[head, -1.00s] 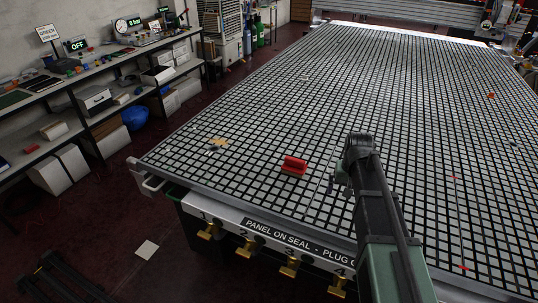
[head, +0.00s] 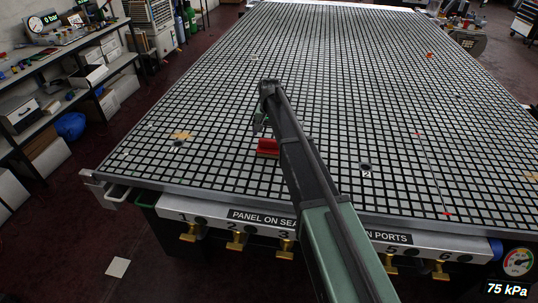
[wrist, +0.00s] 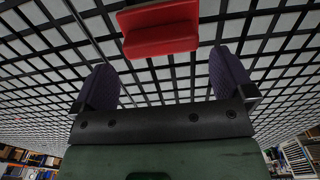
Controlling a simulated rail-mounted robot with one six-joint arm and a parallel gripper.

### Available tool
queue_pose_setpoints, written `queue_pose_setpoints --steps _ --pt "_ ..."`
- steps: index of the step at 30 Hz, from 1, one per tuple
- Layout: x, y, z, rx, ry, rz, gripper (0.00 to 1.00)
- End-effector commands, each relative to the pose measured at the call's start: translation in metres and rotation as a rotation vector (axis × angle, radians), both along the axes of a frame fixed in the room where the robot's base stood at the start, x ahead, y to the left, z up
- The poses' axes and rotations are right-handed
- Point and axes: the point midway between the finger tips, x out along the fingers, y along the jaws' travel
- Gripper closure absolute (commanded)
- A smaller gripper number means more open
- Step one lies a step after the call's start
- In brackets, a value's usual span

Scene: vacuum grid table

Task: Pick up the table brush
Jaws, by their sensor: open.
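The red table brush (head: 268,147) lies on the grid table near its front edge, partly hidden behind my arm in the head view. My gripper (head: 260,124) hangs just beside and beyond the brush in the head view. In the wrist view my gripper (wrist: 163,78) is open, its two dark purple fingers wide apart with only grid between them. The brush is outside the fingers, ahead of their tips.
The grid table (head: 330,75) is mostly bare around the brush. Another round port (head: 365,167) is to the right. Brass valves (head: 235,241) line the front edge. A shelf stands at the left.

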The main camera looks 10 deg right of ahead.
Motion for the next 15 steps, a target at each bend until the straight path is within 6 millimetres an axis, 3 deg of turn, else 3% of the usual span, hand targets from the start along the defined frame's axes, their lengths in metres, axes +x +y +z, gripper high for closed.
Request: queue_pose_setpoints --steps 9,15 --pt "-0.002 0.001 -0.052 0.000 0.000 0.000 0.00" --pt "-0.002 0.001 -0.049 0.000 0.000 0.001 0.00"
